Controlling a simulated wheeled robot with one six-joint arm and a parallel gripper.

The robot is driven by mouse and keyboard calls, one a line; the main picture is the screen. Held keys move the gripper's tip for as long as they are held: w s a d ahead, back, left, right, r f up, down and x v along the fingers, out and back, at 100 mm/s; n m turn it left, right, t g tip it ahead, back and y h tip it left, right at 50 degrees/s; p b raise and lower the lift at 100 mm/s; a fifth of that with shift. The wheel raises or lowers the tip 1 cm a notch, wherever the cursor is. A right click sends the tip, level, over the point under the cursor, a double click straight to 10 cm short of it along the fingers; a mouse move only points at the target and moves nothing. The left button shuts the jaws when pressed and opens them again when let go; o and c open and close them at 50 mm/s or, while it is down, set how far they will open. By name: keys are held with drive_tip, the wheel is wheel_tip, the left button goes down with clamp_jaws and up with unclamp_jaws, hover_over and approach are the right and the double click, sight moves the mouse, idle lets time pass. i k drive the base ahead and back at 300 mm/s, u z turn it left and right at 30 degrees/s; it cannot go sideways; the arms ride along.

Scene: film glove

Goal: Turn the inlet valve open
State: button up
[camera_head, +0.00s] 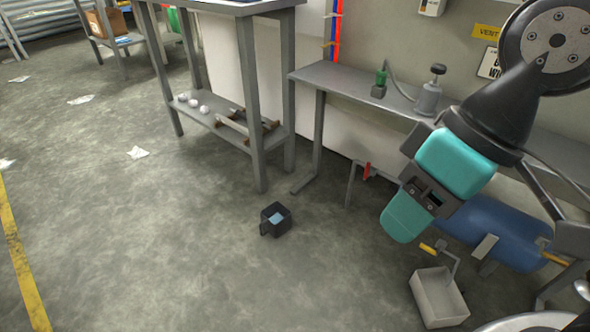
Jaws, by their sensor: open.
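A red lever handle (367,171) stands on grey pipework under the wall bench, left of a blue tank (492,228). A yellow handle (427,248) sits on a bent grey pipe below and left of the tank. I cannot tell which of these is the inlet valve. My gripper (405,219), with teal and dark parts, is open and hangs down from the upper right. In the picture it lies between the two handles, above the yellow one and lower right of the red one. No contact with either shows. Part of the tank is hidden behind my arm.
A pale open box (438,298) stands on the floor below the yellow handle. A small black bin (276,219) stands on open floor. The wall bench (345,83) holds a green-topped item and a grey canister. A grey table (252,100) stands upper left. The left floor is mostly clear.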

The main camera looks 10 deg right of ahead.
sight(366, 175)
drive_tip(key=u, duration=1.6)
drive_tip(key=i, duration=1.05)
drive_tip(key=z, duration=3.1)
